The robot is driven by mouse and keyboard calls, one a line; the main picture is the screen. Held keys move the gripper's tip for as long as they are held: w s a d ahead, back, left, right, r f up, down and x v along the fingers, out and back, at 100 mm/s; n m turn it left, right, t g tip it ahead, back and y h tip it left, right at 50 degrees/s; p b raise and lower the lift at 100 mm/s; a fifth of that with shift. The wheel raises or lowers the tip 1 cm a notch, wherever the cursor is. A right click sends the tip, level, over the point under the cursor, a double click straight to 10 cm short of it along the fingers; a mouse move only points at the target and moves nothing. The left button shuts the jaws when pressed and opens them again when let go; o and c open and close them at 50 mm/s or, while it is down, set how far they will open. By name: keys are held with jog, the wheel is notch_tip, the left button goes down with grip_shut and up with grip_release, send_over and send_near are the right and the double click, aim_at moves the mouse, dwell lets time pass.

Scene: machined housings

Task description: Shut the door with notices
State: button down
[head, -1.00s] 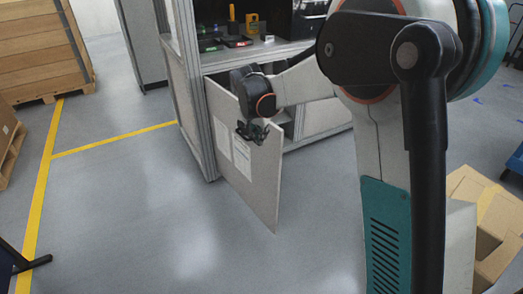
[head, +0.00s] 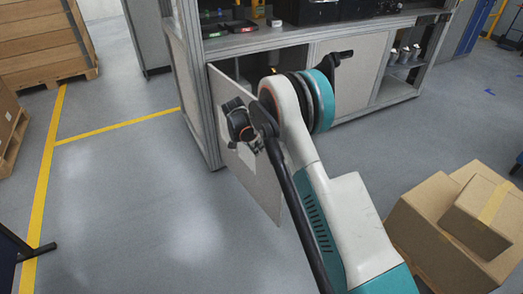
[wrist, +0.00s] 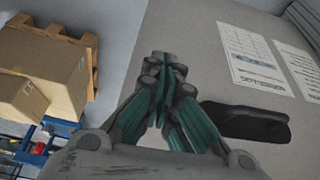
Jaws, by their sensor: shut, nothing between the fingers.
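The door with notices (head: 262,192) is a light grey panel standing open, swung out from the left end of the workbench cabinet. In the wrist view its face (wrist: 190,35) carries two white printed notices (wrist: 252,58) and a black handle (wrist: 245,122). My gripper (wrist: 165,62) is shut and empty. In the wrist view its fingertips overlap the door's free-edge side, left of the handle; I cannot tell whether they touch.
The workbench (head: 290,38) with tools on top stands behind the door. Cardboard boxes (head: 450,225) sit at the right, beside my arm. A wooden crate (head: 40,45) on a pallet is at the far left. The floor left of the door is clear, with yellow lines.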

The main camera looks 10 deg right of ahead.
aim_at(271, 155)
jog(key=shift+w+d+f+b, duration=0.5)
jog(key=shift+d+f+b, duration=0.2)
jog(key=shift+d+f, duration=0.45)
jog(key=shift+w+d+f+b, duration=0.45)
jog(key=shift+d+f+b, duration=0.25)
jog(key=shift+d+f, duration=0.5)
jog(key=shift+w+d+f+b, duration=0.5)
jog(key=shift+d+f+b, duration=0.3)
jog(key=shift+f, duration=0.65)
